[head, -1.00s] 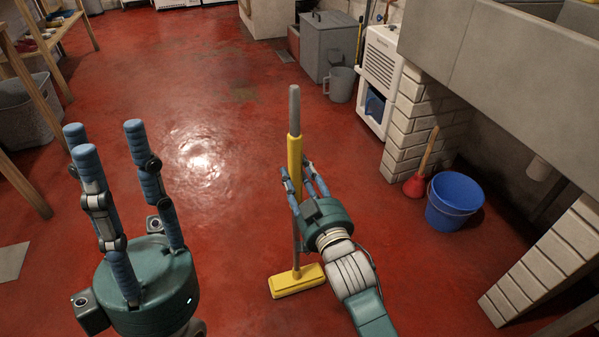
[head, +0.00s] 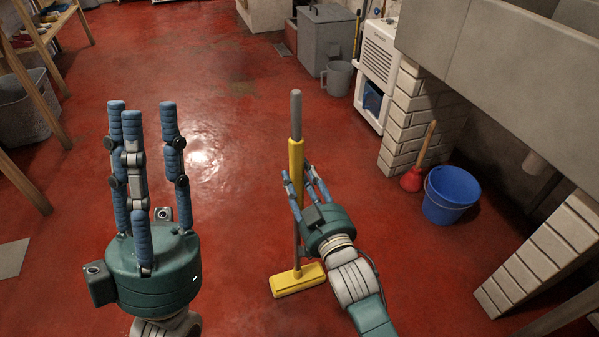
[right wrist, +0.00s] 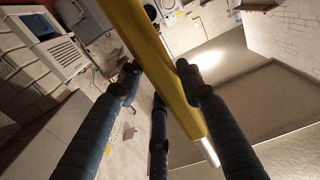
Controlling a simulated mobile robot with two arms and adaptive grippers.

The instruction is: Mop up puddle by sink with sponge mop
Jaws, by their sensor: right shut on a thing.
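The sponge mop (head: 296,155) stands nearly upright in the head view, with a grey top, a yellow grip section and a yellow head (head: 298,281) low down at the floor. My right gripper (head: 299,180) is shut around the yellow section. In the right wrist view the yellow handle (right wrist: 150,55) runs between my fingers. My left gripper (head: 142,108) is open and empty, fingers pointing up, left of the mop. A glossy, rippled wet-looking patch (head: 222,152) with a bright reflection lies on the red floor beyond the grippers. The grey sink (head: 480,62) is at upper right.
A blue bucket (head: 450,195) and a red plunger (head: 412,180) stand under the sink by a brick pier (head: 402,125). A white heater (head: 377,60), a grey bin (head: 322,40) and a grey jug (head: 337,77) are farther back. The middle floor is open.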

